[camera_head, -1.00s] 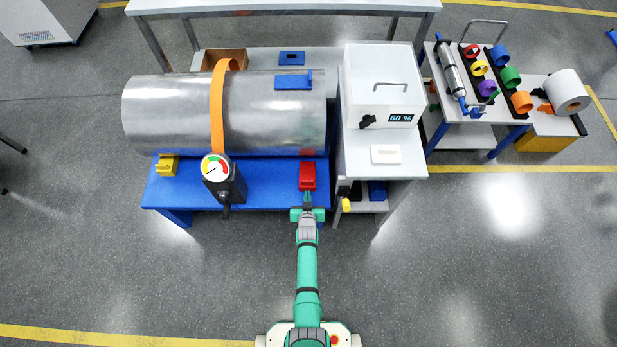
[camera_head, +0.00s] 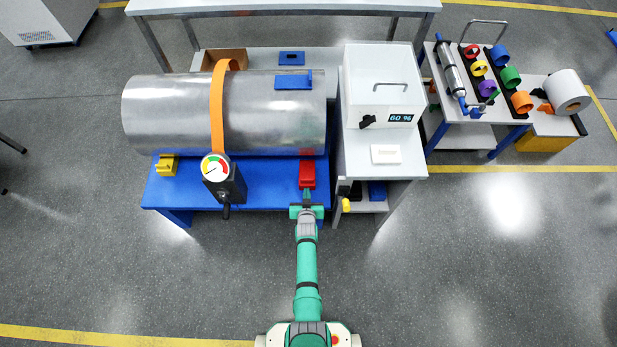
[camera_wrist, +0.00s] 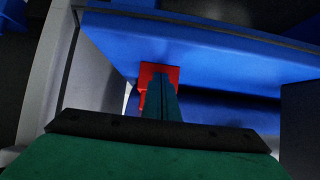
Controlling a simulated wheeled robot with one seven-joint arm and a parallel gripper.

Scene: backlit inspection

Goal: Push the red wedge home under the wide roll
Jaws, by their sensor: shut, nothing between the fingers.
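The wide roll (camera_head: 170,118) is a large silver cylinder lying on its side on a blue table (camera_head: 262,195), with an orange strap (camera_head: 216,110) around it. The red wedge (camera_head: 307,174) sits at the front right of the roll, close against its lower side. Whether its tip touches the roll is hidden. My gripper (camera_head: 307,193) is shut and empty, its fingertips at the wedge's near end. In the wrist view the shut fingers (camera_wrist: 161,95) reach the red wedge (camera_wrist: 158,72) and overlap its face; contact looks likely but I cannot be certain.
A yellow wedge (camera_head: 167,166) sits at the roll's front left. A dial gauge (camera_head: 215,168) on a black body stands left of my arm. A white cabinet (camera_head: 378,95) is close on the right. The floor in front is clear.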

